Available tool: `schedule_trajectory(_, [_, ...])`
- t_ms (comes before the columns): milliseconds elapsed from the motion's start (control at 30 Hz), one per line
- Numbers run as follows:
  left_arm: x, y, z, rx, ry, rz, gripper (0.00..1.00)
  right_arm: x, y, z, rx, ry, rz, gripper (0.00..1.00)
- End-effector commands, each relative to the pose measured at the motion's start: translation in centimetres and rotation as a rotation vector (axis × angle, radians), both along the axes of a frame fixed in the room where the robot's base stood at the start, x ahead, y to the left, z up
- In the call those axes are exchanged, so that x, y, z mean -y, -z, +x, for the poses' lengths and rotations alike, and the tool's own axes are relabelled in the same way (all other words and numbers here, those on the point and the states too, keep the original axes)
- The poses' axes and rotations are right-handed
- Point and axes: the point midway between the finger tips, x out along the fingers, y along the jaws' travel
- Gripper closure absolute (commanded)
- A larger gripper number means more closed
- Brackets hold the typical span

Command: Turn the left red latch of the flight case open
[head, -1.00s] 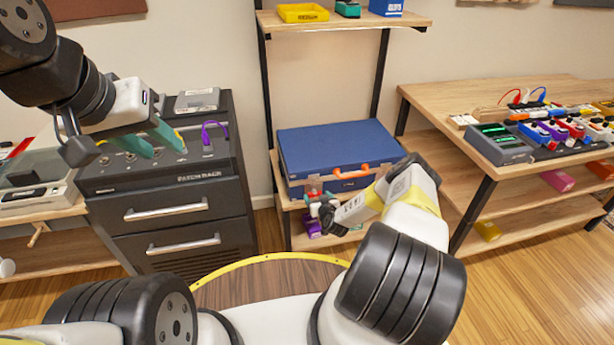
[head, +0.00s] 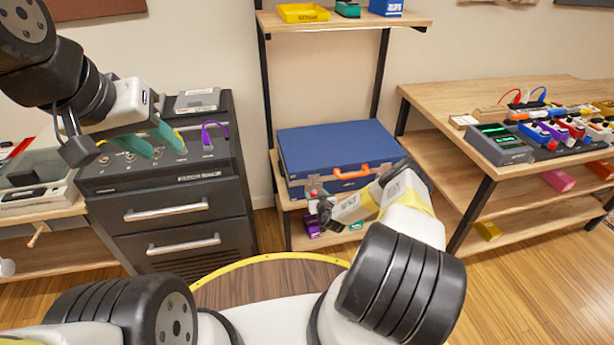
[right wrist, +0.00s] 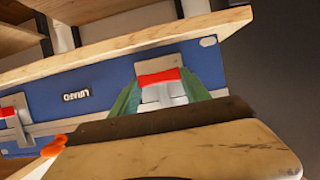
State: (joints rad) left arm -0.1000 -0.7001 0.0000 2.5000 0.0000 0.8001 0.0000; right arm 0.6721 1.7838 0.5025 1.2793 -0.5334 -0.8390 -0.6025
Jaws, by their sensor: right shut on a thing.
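The blue flight case (head: 335,145) lies on a lower rack shelf, with an orange handle (head: 352,172) on its front. My right gripper (head: 318,203) is at the case's front left corner. In the right wrist view, which shows the case upside down, its green fingers (right wrist: 162,93) are shut on the left latch, with the red part (right wrist: 158,76) between them and a pale metal plate (right wrist: 160,62) beside it. The other red latch (right wrist: 10,112) is at that view's left edge. My left gripper (head: 155,143) is open and empty over the black drawer unit.
The black drawer unit (head: 175,190) stands left of the rack. A wooden table (head: 430,100) with pedals is at the right. A round, yellow-edged wooden top (head: 265,282) is in front of me. A purple item (head: 312,226) lies below the case.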

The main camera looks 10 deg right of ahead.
Motion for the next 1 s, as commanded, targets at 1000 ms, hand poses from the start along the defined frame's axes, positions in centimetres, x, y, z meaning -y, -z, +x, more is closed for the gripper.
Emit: schedule_trajectory(1000, [0.0,0.0,0.0,0.000,0.000,0.000,0.64,-1.1,0.1,0.1,0.030,-0.005,-0.711,0.86])
